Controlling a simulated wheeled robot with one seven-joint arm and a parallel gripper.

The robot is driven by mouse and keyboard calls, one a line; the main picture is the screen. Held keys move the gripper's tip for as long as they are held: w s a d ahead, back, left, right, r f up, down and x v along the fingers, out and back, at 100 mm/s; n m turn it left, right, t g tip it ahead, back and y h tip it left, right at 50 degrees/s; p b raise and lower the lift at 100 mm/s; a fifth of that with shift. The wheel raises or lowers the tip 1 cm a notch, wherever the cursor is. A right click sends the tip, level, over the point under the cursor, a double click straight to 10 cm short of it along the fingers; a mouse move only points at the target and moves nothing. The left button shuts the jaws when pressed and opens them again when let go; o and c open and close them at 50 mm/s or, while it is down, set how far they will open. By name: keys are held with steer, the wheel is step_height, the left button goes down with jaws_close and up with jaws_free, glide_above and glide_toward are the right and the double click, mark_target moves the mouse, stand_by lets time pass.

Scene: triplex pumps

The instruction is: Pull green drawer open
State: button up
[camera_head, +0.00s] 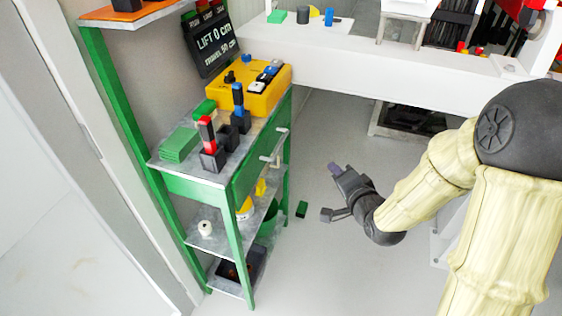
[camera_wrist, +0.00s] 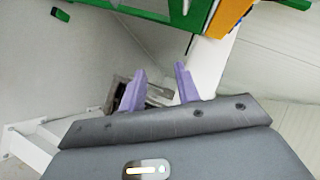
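The green drawer (camera_head: 246,165) is in the upper part of the green stand at left in the head view, with its front facing right. It looks closed. A pale bar handle (camera_head: 271,157) sticks out from its front. My gripper (camera_head: 333,191) is to the right of the handle, apart from it, over the floor. In the wrist view my gripper (camera_wrist: 160,87) shows two purple fingers spread apart with nothing held between them. Green framework (camera_wrist: 165,12) shows at the top of the wrist view; I cannot tell whether the drawer handle is in that view.
The stand's top holds a yellow control box (camera_head: 250,92), red and blue handled switches and green plates (camera_head: 179,145). A small green block (camera_head: 302,209) lies on the floor near my gripper. A white bench (camera_head: 380,75) runs across the back. Floor between stand and gripper is mostly clear.

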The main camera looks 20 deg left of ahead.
steer(key=s+a+f+m+t+y+b, duration=0.1)
steer(key=a+f+m+y+b, duration=0.3)
steer(key=b, duration=0.4)
steer(key=a+f+t+y, duration=0.1)
steer(key=a, duration=0.1)
steer(key=shift+s+a+f+m+y+b, duration=0.3)
steer(key=shift+s+a+b, duration=0.05)
steer(key=shift+a+b, duration=0.05)
